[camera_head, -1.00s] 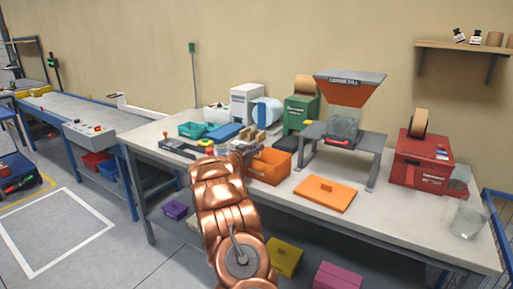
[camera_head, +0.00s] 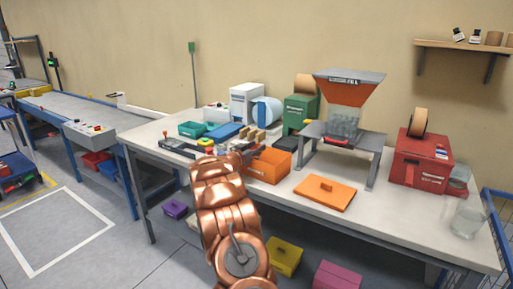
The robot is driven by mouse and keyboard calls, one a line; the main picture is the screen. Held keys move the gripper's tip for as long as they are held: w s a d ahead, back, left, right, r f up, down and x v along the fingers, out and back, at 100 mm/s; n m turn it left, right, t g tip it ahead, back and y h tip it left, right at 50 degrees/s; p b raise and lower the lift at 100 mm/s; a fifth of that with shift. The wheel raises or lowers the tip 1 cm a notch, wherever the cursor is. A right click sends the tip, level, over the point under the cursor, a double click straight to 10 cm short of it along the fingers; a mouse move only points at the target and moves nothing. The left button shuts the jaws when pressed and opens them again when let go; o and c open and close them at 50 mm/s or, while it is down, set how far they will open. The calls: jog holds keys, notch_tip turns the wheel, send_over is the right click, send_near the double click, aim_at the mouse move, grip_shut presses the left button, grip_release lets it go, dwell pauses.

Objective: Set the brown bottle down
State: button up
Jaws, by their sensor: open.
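My copper arm reaches over the front edge of the workbench (camera_head: 400,213). My gripper (camera_head: 244,155) is at its far end, small and partly hidden by the arm, just left of the open orange bin (camera_head: 268,170). The jaws are open. I cannot make out the brown bottle; it may be hidden by the arm or gripper. Several small tan pieces (camera_head: 252,134) stand just behind the gripper, too small to identify.
An orange lid-like panel (camera_head: 325,193) lies right of the bin. A hopper stand (camera_head: 345,135), a red machine (camera_head: 420,160) and a clear glass container (camera_head: 467,221) stand farther right. A teal tray (camera_head: 192,129) is at the left. The front right of the bench has bare room.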

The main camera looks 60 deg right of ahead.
jog(key=shift+f, duration=0.3)
jog(key=a+r+b, duration=0.1)
jog(key=a+b, duration=0.1)
jog(key=a, duration=1)
jog(key=shift+w, duration=0.2)
